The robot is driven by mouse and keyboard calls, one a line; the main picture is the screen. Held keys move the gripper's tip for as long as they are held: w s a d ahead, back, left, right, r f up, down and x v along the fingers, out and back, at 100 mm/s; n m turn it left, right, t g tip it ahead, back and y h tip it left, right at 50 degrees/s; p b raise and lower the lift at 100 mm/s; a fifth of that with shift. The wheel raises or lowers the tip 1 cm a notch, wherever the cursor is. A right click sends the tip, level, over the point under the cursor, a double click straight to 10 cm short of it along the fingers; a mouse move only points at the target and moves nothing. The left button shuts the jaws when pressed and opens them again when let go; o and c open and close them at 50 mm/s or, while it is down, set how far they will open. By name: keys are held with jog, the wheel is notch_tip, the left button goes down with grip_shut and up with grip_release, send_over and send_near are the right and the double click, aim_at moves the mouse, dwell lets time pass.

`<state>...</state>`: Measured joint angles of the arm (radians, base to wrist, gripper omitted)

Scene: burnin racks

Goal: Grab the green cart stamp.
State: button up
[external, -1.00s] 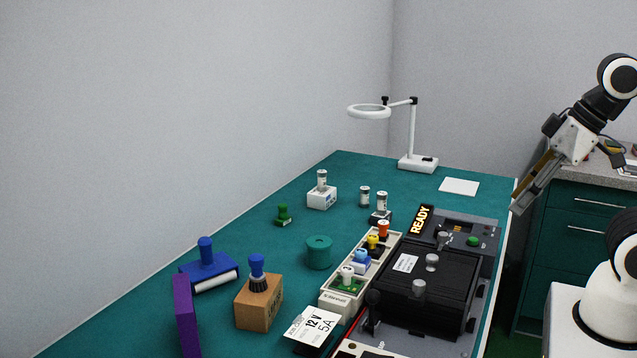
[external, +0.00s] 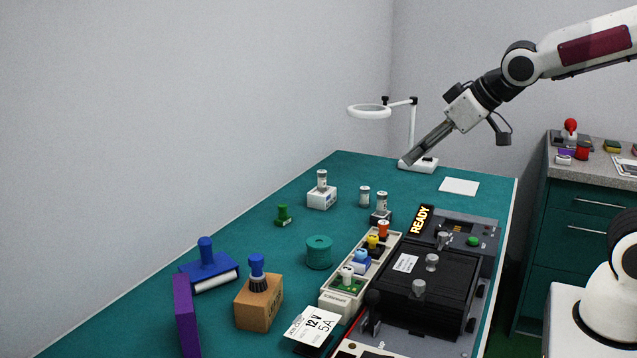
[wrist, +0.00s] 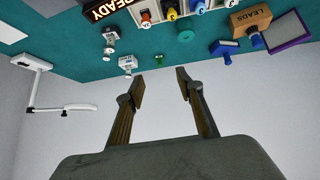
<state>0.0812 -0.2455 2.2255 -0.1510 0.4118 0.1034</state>
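A small green stamp (external: 283,215) with a round knob stands on the teal bench mat, left of the middle of the bench. It also shows in the wrist view as a small green shape (wrist: 161,60), just beyond the gap between the fingers. My gripper (external: 408,161) is in the air above the far part of the bench, to the right of the green stamp and well apart from it. In the wrist view my gripper (wrist: 160,84) is open with nothing between its two fingers.
A white block with a vial (external: 321,198) stands behind the green stamp. A magnifier lamp (external: 418,163) stands near my gripper. The black READY machine (external: 425,295) fills the right side.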

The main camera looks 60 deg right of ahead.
jog(key=w+d+f+t, duration=0.1)
jog(key=w+d, duration=0.2)
jog(key=w, duration=0.7)
jog(key=t+y, duration=0.1)
jog(key=t, duration=0.4)
send_over(283, 214)
jog(key=s, duration=0.4)
notch_tip(283, 214, down, 15)
jog(key=shift+d+r+n, duration=0.15)
jog(key=shift+d+n, duration=0.25)
jog(key=shift+d, duration=0.05)
jog(key=shift+f, duration=2.9)
